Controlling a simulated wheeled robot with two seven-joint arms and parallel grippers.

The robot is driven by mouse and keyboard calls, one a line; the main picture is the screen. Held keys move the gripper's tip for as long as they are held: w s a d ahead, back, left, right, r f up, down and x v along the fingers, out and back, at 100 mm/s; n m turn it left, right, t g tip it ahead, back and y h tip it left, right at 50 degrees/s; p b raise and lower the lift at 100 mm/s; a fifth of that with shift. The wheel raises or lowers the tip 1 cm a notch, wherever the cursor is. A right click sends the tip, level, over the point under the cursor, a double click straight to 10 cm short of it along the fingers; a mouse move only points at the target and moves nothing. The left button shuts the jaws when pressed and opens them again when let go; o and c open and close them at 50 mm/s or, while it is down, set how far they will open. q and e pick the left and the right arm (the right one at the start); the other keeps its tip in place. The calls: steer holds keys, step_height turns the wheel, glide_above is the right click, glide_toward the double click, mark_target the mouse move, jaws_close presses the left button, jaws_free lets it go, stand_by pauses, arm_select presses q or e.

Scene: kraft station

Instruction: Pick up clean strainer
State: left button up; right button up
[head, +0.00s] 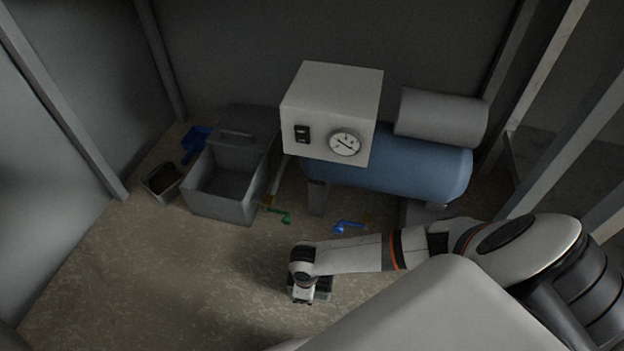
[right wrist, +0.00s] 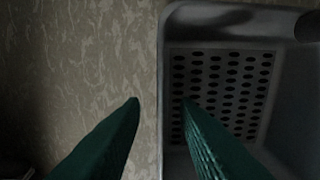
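The strainer (right wrist: 225,85) is a grey tray with raised walls and a lighter floor full of dark round holes, seen in the right wrist view. In the head view it shows as a small dark shape (head: 323,290) on the floor, mostly hidden by my right wrist. My right gripper (right wrist: 160,100) is open, its green fingers on either side of the strainer's left wall, one outside over the floor and one inside over the holes. Whether the fingers touch the wall I cannot tell. In the head view my right gripper (head: 303,298) points down. My left gripper is not in view.
A blue tank with a white control box (head: 330,105) stands at the back. A grey open bin (head: 222,205), a small tray of dark stuff (head: 163,181) and a blue scoop (head: 195,142) are at left. Green (head: 280,214) and blue (head: 348,226) handled items lie near the tank. Floor at left is clear.

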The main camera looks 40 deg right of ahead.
steer(key=shift+f, duration=0.25)
jaws_close()
steer(key=shift+r, duration=0.15)
